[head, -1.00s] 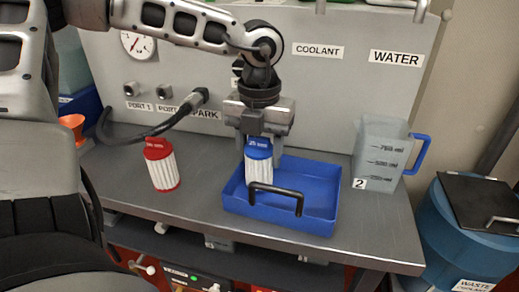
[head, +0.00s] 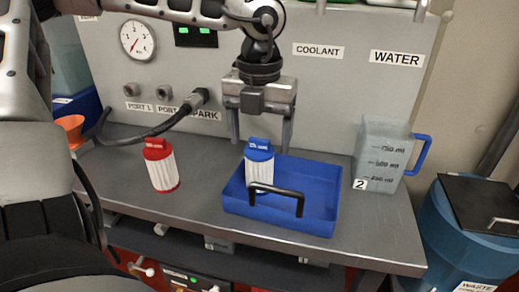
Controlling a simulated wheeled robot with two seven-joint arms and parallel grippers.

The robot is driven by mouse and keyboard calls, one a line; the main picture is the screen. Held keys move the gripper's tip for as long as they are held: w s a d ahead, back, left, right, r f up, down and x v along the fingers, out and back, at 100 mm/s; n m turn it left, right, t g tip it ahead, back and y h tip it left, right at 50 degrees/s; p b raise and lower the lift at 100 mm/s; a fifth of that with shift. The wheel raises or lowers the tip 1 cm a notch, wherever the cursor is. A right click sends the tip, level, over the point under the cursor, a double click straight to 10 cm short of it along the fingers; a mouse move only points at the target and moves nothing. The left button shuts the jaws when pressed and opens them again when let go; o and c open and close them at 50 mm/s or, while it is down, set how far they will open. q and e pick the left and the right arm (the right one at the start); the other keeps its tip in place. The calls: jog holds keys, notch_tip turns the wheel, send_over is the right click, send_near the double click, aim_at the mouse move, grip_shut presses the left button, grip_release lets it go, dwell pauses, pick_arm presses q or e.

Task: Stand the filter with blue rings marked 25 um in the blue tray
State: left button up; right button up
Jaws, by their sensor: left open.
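The filter with blue rings (head: 259,168) stands upright in the left part of the blue tray (head: 315,200). Its lower end is partly hidden behind the tray's black handle and front wall. The marking on its blue cap is too small to read surely. My left gripper (head: 261,143) is open and empty just above the filter, its fingers apart on either side and clear of the cap. My right gripper is not in view.
A filter with red rings (head: 161,167) stands on the grey bench (head: 205,195) to the left. A clear jug with a blue handle (head: 381,155) stands at the right. A black hose (head: 150,138) hangs from the panel behind. An orange funnel (head: 71,130) is at far left.

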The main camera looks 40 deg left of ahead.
pick_arm(q)
notch_tip(320, 180, up, 12)
dwell(0.3)
